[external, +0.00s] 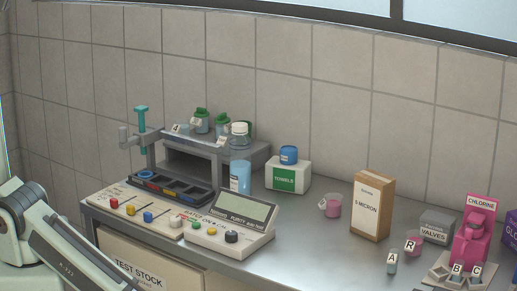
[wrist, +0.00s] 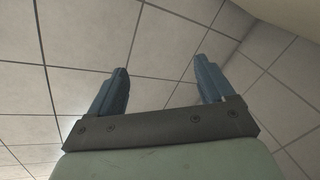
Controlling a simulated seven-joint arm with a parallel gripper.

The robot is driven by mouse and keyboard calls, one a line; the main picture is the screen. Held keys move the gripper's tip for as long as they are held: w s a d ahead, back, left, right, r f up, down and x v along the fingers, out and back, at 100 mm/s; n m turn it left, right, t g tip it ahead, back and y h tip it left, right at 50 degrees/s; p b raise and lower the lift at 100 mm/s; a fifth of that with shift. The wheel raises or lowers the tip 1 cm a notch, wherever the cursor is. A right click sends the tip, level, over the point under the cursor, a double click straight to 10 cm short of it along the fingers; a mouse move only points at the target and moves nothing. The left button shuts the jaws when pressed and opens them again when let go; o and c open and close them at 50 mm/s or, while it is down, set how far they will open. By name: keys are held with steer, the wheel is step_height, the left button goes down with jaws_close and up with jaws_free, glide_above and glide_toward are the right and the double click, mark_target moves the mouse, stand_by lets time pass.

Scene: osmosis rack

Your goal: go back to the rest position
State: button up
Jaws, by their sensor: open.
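My gripper (wrist: 167,85) shows in the wrist view with its two blue-grey fingers spread apart and nothing between them. Only wall tiles show beyond the fingers. In the external view, part of my arm is at the lower left, in front of and apart from the bench; my gripper cannot be made out there. The bench (external: 285,262) carries the rack equipment, and no object on it touches my arm in the picture.
A control panel (external: 130,203) with coloured knobs and a purity meter (external: 245,212) stand at the bench's left. A water bottle (external: 240,172), towels box (external: 288,175), micron box (external: 372,205), pink beaker (external: 333,206) and chlorine unit (external: 474,235) stand further right. Bare bench lies between them.

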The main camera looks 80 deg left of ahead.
steer(key=s+a+f+n+g, duration=0.1)
steer(key=s+a+f+g, duration=0.15)
steer(key=s+a, duration=0.45)
steer(key=s+a+f+g, duration=0.2)
steer(key=s+a+g, duration=0.1)
steer(key=s+a, duration=0.5)
steer(key=s+a+n+g+h, duration=0.1)
steer(key=s+a, duration=0.4)
steer(key=s, duration=0.8)
steer(key=shift+s+g+h, duration=0.3)
steer(key=shift+g+h, duration=0.4)
steer(key=shift+g, duration=0.45)
